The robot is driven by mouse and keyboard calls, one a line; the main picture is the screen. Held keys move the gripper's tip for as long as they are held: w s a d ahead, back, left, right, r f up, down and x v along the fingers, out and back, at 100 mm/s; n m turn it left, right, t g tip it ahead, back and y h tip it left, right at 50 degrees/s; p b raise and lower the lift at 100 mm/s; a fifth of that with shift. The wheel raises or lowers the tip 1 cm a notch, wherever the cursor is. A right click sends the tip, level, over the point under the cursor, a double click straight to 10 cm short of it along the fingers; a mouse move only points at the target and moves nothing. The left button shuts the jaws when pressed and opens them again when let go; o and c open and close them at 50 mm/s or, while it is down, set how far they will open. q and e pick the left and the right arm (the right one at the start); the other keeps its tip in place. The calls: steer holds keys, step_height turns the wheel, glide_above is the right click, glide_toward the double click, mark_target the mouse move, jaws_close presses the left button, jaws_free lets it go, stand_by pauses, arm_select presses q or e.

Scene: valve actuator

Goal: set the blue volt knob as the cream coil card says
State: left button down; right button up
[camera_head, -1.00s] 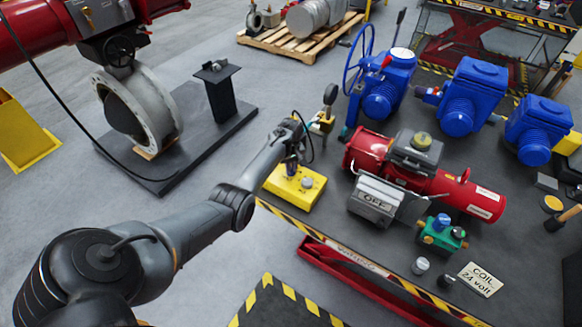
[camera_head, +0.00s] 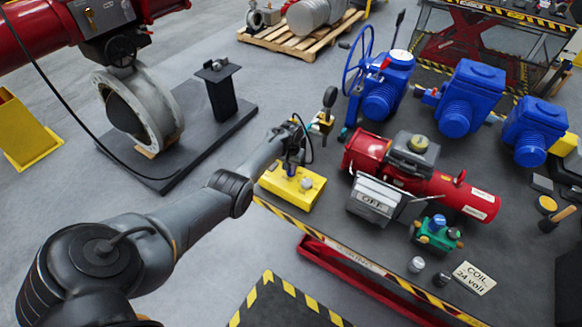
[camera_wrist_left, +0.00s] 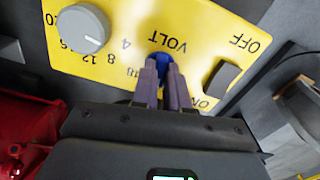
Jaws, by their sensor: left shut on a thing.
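The yellow control box (camera_head: 312,195) stands on the dark platform's front edge, at the middle of the head view. In the left wrist view its panel (camera_wrist_left: 215,30) reads upside down, with VOLT, ON and OFF. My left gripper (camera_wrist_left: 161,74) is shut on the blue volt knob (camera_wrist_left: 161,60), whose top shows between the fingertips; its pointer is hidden. In the head view my left gripper (camera_head: 292,155) is over the box. The cream coil card (camera_head: 474,278) lies at lower right and reads "COIL 24 volt". My right gripper is not in view.
A grey knob (camera_wrist_left: 84,28) sits beside the numbers 4, 8 and 12 on the panel, and a dark switch (camera_wrist_left: 221,79) is between ON and OFF. A red actuator (camera_head: 445,190) and a green and blue block (camera_head: 436,236) stand right of the box.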

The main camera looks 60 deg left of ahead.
arm_select(q)
steer(key=shift+m, duration=0.8)
steer(key=c, duration=1.1)
jaws_free()
steer(key=shift+c, duration=0.2)
steer(key=shift+r+p, duration=0.4)
steer(key=shift+r, duration=0.15)
step_height(320, 180, up, 10)
steer(key=p, duration=0.2)
steer(key=shift+f, duration=0.15)
steer(key=shift+s, duration=0.1)
